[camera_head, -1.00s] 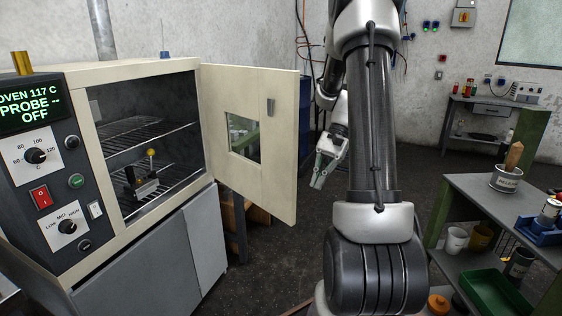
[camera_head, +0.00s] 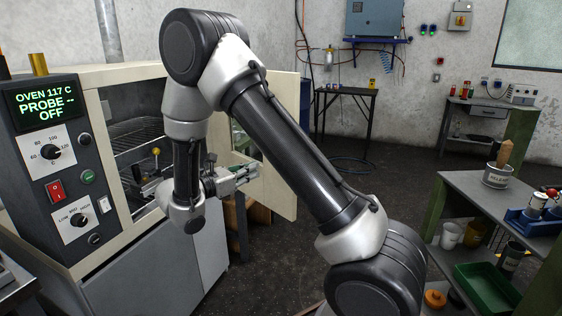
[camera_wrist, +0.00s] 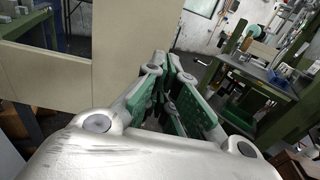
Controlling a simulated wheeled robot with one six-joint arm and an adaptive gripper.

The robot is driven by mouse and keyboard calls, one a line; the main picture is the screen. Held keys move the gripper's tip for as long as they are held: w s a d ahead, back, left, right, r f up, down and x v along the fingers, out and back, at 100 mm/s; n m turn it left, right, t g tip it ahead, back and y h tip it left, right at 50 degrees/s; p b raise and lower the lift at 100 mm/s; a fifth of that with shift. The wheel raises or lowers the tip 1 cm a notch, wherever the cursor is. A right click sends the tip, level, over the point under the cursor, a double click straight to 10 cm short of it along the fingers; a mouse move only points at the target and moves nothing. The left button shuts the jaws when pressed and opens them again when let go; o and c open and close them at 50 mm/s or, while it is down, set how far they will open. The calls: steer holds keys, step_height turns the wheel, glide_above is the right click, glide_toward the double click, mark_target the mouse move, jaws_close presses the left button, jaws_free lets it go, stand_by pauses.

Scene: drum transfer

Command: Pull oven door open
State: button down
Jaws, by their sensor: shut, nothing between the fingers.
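The cream oven (camera_head: 120,73) stands at the left in the head view. Its door (camera_head: 284,95) is swung wide open on its right side, and racks show inside. My arm crosses in front and hides part of the door and the opening. My gripper (camera_head: 252,172) is shut and empty, pointing right in front of the door's inner face. In the wrist view the green-padded fingers (camera_wrist: 163,62) are closed together, with the door panel (camera_wrist: 125,45) just behind and to the left. I cannot tell whether they touch it.
The control panel (camera_head: 60,165) reads 117 C. A small dark fixture with a yellow knob (camera_head: 155,152) sits inside the oven. A grey bench (camera_head: 485,200) with cups and a green tray (camera_head: 490,288) stands at the right. The middle floor (camera_head: 400,200) is clear.

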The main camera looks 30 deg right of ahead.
steer(key=w+x, duration=0.1)
steer(key=x, duration=1.2)
steer(key=shift+n+t, duration=0.3)
steer(key=shift+r, duration=0.1)
steer(key=w+d, duration=0.5)
steer(key=d, duration=0.4)
steer(key=w+d+n+t, duration=0.1)
steer(key=w+d, duration=0.4)
steer(key=d, duration=0.5)
steer(key=w+d+t, duration=0.1)
steer(key=w+d, duration=0.4)
steer(key=d, duration=0.4)
steer(key=shift+w+d+y, duration=0.3)
steer(key=shift+d, duration=0.05)
steer(key=v, duration=1.2)
